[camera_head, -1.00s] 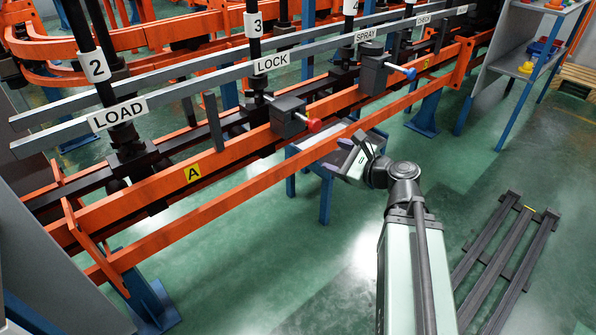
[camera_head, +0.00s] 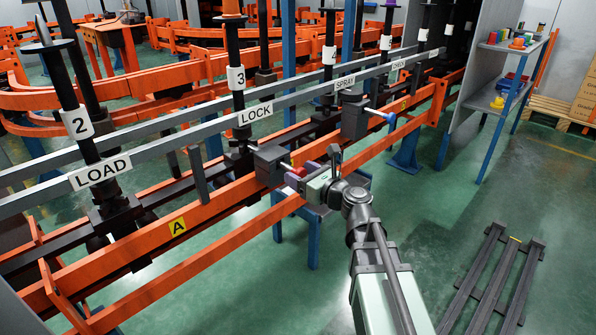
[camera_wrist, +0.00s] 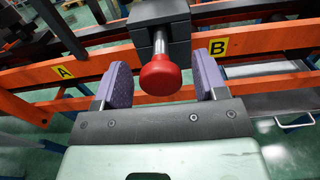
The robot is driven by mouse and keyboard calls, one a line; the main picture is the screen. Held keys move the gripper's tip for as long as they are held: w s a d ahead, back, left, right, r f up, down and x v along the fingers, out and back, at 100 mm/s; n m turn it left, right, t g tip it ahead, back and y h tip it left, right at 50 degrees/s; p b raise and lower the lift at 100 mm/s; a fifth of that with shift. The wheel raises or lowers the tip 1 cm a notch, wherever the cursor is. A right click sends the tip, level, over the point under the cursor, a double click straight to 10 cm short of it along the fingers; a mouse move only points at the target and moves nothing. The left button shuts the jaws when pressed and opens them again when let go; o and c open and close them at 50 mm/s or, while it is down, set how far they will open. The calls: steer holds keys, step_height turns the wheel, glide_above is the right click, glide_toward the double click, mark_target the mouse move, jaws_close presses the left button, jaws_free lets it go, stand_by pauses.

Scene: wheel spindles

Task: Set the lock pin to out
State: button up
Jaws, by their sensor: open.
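The lock pin has a red knob (camera_wrist: 161,74) on a short metal rod coming out of a dark grey block (camera_wrist: 162,20). In the head view, the block (camera_head: 270,165) sits on the orange rail by the LOCK sign, and a bit of the red knob (camera_head: 299,171) shows beside my gripper. My gripper (camera_wrist: 158,82) is open, with a purple-padded finger on each side of the knob and a gap on both sides. In the head view, my gripper (camera_head: 301,179) partly covers the knob. Whether the fingers reach past the knob is hard to tell.
A second block with a blue knob (camera_head: 390,117) stands further right along the rail. Orange rails (camera_head: 215,203) run beside and below the pin. A tray table (camera_head: 318,212) stands below my gripper. A black rack (camera_head: 500,270) lies on the floor at right.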

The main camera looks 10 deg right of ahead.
steer(key=shift+x, duration=1.15)
